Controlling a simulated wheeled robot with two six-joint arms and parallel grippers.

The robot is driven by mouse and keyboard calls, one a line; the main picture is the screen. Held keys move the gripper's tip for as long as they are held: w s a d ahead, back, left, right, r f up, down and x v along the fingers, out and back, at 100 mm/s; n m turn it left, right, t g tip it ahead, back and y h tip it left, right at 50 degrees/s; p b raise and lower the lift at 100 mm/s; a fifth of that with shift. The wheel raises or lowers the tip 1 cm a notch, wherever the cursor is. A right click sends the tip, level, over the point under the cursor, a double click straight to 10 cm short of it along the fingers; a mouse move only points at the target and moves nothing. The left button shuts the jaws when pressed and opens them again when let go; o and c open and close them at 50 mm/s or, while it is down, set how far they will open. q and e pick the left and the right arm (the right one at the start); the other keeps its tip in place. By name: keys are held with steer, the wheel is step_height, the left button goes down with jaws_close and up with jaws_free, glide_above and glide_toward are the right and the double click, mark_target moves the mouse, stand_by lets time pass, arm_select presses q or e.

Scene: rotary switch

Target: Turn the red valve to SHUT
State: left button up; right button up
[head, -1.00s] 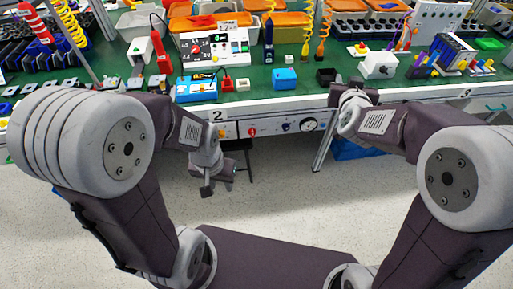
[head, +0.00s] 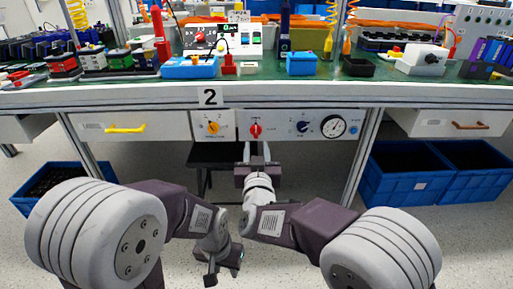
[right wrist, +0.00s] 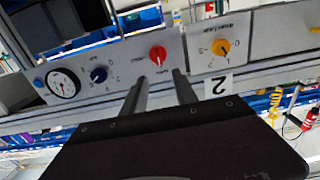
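The red valve (head: 255,130) is a small red knob on a grey panel under the bench's front edge, between a yellow knob (head: 213,128) and a blue knob (head: 303,127). It also shows in the right wrist view (right wrist: 158,54), just beyond the fingertips. My right gripper (head: 257,150) is open, its two fingers pointing at the panel just below the red valve. In the right wrist view the fingers (right wrist: 160,82) are apart with nothing between them. My left gripper (head: 223,268) hangs low, away from the panel; its opening is unclear. The labels are too small to read.
A dial gauge (head: 333,126) sits right of the blue knob. Drawers flank the panel, one with a yellow handle (head: 126,129). Blue crates (head: 405,185) stand at the lower right, and a dark stool (head: 215,155) is behind my right gripper. The bench top (head: 120,82) overhangs.

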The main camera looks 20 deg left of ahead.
mark_target(256, 129)
steer(key=x, duration=0.7)
steer(key=shift+w+f+p, duration=0.15)
steer(key=shift+w+p, duration=0.15)
steer(key=shift+w, duration=0.1)
steer(key=shift+w+a+r, duration=0.2)
steer(key=shift+w+a, duration=0.05)
steer(key=shift+w, duration=0.4)
jaws_close()
